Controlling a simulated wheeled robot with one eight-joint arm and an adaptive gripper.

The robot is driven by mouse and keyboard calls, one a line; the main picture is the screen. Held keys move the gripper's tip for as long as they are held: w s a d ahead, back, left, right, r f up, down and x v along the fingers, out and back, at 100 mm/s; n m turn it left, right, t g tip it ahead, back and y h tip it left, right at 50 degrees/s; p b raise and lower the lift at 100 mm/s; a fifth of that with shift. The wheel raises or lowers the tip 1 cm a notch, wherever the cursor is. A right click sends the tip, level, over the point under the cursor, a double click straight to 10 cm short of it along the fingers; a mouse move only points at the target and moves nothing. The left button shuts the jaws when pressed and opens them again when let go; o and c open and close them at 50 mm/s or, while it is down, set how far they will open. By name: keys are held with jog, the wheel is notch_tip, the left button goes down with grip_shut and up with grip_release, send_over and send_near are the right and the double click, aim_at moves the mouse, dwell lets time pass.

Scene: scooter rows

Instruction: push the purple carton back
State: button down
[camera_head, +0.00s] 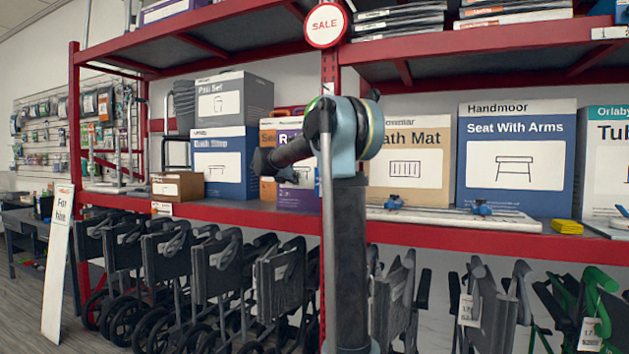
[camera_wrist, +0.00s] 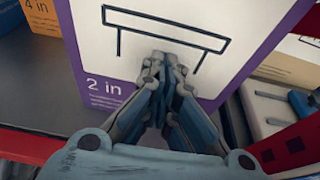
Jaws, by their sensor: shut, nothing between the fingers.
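The purple carton (camera_head: 297,197) stands on the red shelf, partly hidden behind my arm in the head view. Its white front panel (camera_wrist: 110,62), with a bench sketch and "2 in" below, fills the middle of the wrist view. My gripper (camera_wrist: 165,62) is shut and empty. Its fingertips are at the lower middle of the carton's front, over the bench sketch. They look very close to or against the panel; I cannot tell if they touch. In the head view the fingertips are hard to make out against the carton.
An orange carton (camera_wrist: 42,16) stands left of the purple one, with a small brown box (camera_head: 178,186) and blue cartons further left. The Bath Mat carton (camera_head: 415,185) is to the right, past the red upright (camera_head: 331,80). Folded wheelchairs (camera_head: 215,270) stand below the shelf.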

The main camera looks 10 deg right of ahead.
aim_at(302, 177)
jog(key=shift+w+d, duration=5.55)
jog(key=shift+w, duration=2.1)
jog(key=shift+s+a, duration=1.2)
jog(key=shift+s, duration=0.45)
jog(key=shift+s+a, duration=1.15)
jog(key=shift+s, duration=0.45)
jog(key=shift+s+a, duration=1.2)
jog(key=shift+s, duration=0.45)
